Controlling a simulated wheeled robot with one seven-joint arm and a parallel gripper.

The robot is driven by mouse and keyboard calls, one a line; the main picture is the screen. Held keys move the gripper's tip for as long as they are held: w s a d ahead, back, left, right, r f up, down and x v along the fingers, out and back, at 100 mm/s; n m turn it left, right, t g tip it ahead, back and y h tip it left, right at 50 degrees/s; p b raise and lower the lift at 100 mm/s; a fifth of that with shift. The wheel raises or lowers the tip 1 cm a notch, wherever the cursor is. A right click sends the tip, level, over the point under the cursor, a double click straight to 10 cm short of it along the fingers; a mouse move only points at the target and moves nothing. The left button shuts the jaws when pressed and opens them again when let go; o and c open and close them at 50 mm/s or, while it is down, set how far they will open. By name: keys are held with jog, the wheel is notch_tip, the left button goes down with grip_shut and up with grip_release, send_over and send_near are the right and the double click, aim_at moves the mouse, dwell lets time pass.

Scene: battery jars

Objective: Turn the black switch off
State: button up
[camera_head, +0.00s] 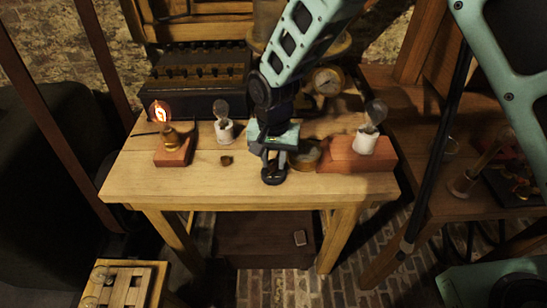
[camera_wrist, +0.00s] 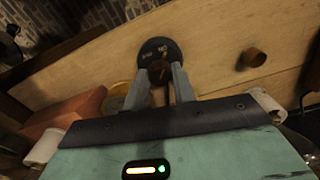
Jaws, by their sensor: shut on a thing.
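The black switch (camera_head: 272,179) stands on the wooden table near its front edge, below my gripper (camera_head: 271,158). In the wrist view the switch (camera_wrist: 153,46) shows a round black base with pale lettering, only partly readable. My gripper (camera_wrist: 160,82) points down at it, and its two fingers are closed on the switch's brownish lever or knob (camera_wrist: 158,69). The fingers hide part of the lever, so I cannot tell which way it is set.
A lit bulb (camera_head: 161,112) stands on a red block at the table's left. Unlit bulbs stand behind (camera_head: 222,110) and at right (camera_head: 376,112). A small brown knob (camera_head: 226,160) lies left of the switch; a round brass piece (camera_head: 305,156) is close on its right.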

aim_at(274, 162)
jog(key=n, duration=0.3)
jog(key=shift+r+n, duration=0.1)
jog(key=shift+n, duration=0.3)
jog(key=n, duration=0.4)
jog(key=shift+w+n+p, duration=0.1)
jog(key=shift+n+p, duration=0.2)
jog(key=shift+p, duration=0.1)
jog(key=n, duration=0.4)
jog(key=shift+n+p, duration=0.3)
jog(key=shift+p, duration=0.05)
jog(key=shift+n+p, duration=0.35)
jog(key=shift+n, duration=1.75)
jog(key=o, duration=1)
notch_tip(274, 162, up, 17)
jog(key=b, duration=0.1)
jog(key=shift+r, duration=0.2)
